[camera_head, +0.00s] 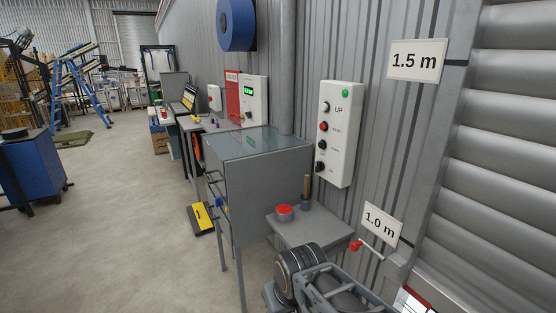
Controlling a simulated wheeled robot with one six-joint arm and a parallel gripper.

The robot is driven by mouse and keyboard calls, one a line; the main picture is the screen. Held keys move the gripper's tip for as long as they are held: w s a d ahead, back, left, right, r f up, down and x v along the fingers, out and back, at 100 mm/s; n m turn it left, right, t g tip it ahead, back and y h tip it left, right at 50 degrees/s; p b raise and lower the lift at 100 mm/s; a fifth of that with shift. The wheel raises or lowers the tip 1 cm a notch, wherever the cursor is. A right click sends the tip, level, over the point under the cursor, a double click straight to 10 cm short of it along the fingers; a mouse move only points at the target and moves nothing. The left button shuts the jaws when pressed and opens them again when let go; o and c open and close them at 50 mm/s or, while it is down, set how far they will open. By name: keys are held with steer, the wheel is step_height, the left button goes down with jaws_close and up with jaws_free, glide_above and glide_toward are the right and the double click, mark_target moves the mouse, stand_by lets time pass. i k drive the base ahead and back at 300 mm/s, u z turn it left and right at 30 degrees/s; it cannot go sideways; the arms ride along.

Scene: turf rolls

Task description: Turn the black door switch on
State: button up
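A white control panel (341,142) is fixed upright on the corrugated wall right of centre. It has a lit green lamp (345,93) at the top. I cannot make out my gripper's fingers.
A small grey shelf (310,232) below the panel holds a red-topped tin (284,213) and a wooden-handled tool (306,189). A grey cabinet (262,182) stands to its left. A red-handled lever (356,245) juts out at right. The floor at left is open.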

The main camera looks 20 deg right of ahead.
mark_target(319, 164)
steer(key=u, duration=0.15)
steer(key=i, duration=1.4)
steer(key=z, duration=0.8)
